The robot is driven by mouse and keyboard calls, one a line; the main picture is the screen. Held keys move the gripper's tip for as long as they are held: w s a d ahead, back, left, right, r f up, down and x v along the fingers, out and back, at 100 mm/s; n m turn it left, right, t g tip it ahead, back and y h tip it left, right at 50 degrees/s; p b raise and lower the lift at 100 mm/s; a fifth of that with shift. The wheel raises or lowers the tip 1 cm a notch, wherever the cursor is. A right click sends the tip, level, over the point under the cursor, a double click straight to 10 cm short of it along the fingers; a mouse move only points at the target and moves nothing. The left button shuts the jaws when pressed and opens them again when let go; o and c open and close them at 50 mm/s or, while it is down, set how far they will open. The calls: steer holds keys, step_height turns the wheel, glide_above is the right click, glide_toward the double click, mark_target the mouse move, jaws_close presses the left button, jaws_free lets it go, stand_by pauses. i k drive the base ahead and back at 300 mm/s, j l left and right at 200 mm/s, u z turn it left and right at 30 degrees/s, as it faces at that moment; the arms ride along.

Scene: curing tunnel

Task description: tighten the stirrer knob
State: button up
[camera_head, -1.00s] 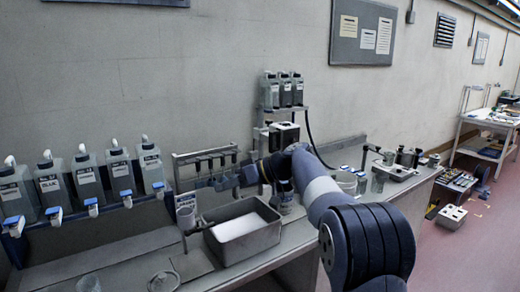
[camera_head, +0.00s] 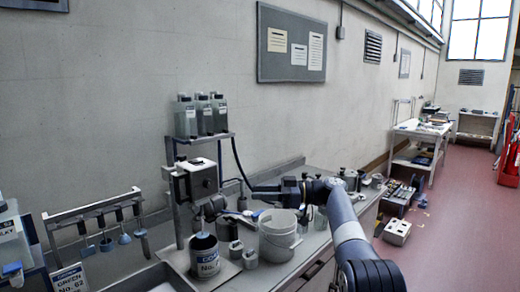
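The stirrer (camera_head: 193,182) is a grey box on an upright post at centre-left. A stirring head hangs from it over a labelled can (camera_head: 206,258). I cannot clearly make out its knob. My arm reaches in from the lower right, and my gripper (camera_head: 262,191) points left toward the stirrer. It is to the right of the stirrer box with a gap between them, above and behind a white bucket. The fingertips are small and dark, so I cannot tell whether they are open or shut.
The white bucket (camera_head: 279,238) and small cups stand right of the can. A dark cable hangs from the bottle shelf (camera_head: 204,137) between the stirrer and my gripper. A rack of hanging paddles (camera_head: 100,218) is at left. Jars crowd the bench behind my arm.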

mark_target(181, 158)
steer(key=i+l+z, duration=0.35)
steer(key=i+z, duration=0.35)
steer(key=i, duration=0.15)
steer(key=i+z, duration=0.35)
steer(key=i+u, duration=0.6)
steer(key=u, duration=0.2)
steer(key=i+l+u, duration=0.15)
steer(key=i+u, duration=0.2)
steer(key=i+j+u, duration=0.1)
steer(key=u, duration=0.4)
steer(key=i+u, duration=0.3)
steer(key=u, duration=0.2)
steer(key=i+u, duration=0.2)
steer(key=u, duration=0.3)
